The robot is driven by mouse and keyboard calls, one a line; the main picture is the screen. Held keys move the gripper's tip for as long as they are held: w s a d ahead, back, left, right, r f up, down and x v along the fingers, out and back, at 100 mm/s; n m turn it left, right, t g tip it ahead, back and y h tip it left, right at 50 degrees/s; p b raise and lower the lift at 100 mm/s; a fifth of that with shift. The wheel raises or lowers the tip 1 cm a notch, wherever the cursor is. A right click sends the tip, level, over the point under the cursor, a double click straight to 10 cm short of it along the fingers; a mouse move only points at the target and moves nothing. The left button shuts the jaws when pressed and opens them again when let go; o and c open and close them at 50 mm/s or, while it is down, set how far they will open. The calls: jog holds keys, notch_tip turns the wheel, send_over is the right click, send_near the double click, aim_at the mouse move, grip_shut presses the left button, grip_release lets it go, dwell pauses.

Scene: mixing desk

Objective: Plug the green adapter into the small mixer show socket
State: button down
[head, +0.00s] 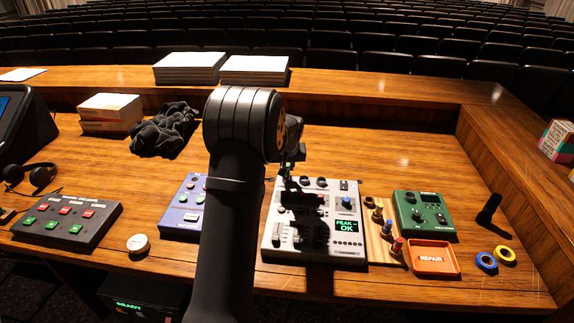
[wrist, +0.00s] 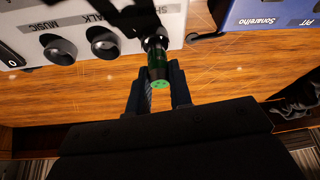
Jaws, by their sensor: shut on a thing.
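The white mixer (head: 328,187) stands right of my arm, its screen reading PEAK OK. In the wrist view its edge panel (wrist: 85,25) shows upside down, with round sockets marked MUSIC and TALK and a label starting SH. My gripper (wrist: 158,88) is shut on the green adapter (wrist: 157,64), whose green end with small dots faces the camera. The adapter's dark far end meets or overlaps the panel at the SH label, covering the socket there; I cannot tell whether it is inserted. In the head view my gripper (head: 291,160) is at the mixer's back edge, mostly hidden by my arm.
A blue box (head: 184,212) stands left of the mixer. A wooden strip of colored plugs (head: 379,228), a green box (head: 424,215) and an orange REPAIR tray (head: 418,271) stand to its right. Dark cloth (head: 163,130) lies back left. The desk behind the mixer is clear.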

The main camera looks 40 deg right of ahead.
jog(key=shift+f, duration=0.45)
jog(key=c, duration=1.6)
grip_release()
jog(key=shift+r, duration=0.1)
jog(key=v, duration=1)
jog(key=shift+s+a+r, duration=0.15)
jog(key=shift+s+r, duration=0.05)
jog(key=shift+r, duration=0.1)
jog(key=x, duration=0.9)
jog(key=shift+r, duration=0.15)
